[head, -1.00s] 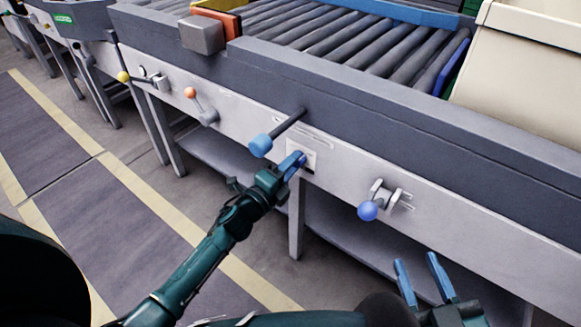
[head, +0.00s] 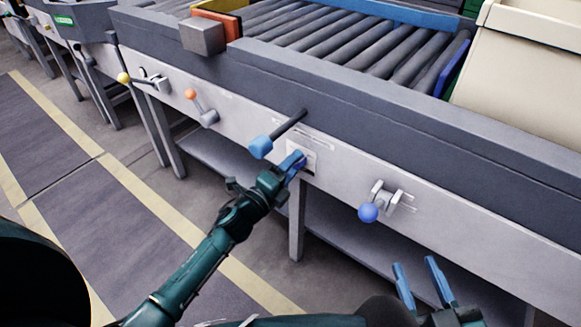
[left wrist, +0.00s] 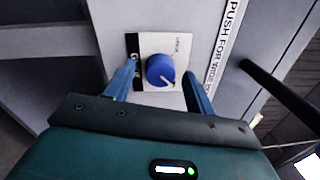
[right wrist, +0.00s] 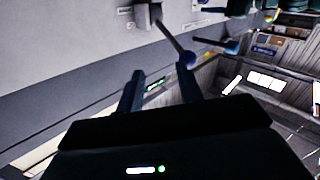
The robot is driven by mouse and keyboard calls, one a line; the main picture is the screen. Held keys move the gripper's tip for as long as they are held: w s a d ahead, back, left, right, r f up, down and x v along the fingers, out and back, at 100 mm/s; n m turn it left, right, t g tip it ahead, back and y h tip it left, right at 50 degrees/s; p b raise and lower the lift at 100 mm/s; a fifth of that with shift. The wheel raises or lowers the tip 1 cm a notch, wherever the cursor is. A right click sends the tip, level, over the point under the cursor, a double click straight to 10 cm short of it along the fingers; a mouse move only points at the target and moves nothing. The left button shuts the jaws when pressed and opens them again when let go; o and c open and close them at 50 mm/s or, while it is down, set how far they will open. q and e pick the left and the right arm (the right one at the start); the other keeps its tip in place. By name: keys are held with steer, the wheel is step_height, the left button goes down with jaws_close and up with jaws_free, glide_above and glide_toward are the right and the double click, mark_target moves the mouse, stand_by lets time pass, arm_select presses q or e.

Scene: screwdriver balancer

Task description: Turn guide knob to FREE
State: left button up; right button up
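The guide knob (left wrist: 160,71) is a round blue dial with a white pointer line on a white and black label plate (left wrist: 170,42). The pointer is towards the lower right in the left wrist view. The plate's small lettering is too small to read. My left gripper (left wrist: 160,80) is open, with one blue finger on each side of the knob and gaps showing. In the head view my left gripper (head: 292,163) is at the plate (head: 309,152) and hides most of the knob. My right gripper (head: 416,268) is open and empty, low in front of the bench.
A blue-ended push lever (head: 261,147) sticks out just above my left gripper. A blue ball lever (head: 368,212) is to its right, and an orange ball lever (head: 191,95) to its left. Rollers (head: 350,45) and a beige bin (head: 525,70) are above the grey front panel.

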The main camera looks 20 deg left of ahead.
arm_select(q)
steer(key=shift+s, duration=0.1)
arm_select(e)
steer(key=shift+r, duration=0.1)
arm_select(q)
steer(key=p+v, duration=0.1)
steer(key=v, duration=1.2)
steer(key=shift+p, duration=0.35)
arm_select(e)
steer(key=shift+d+m+g+h, duration=0.4)
steer(key=shift+g+h, duration=0.1)
steer(key=shift+g, duration=0.1)
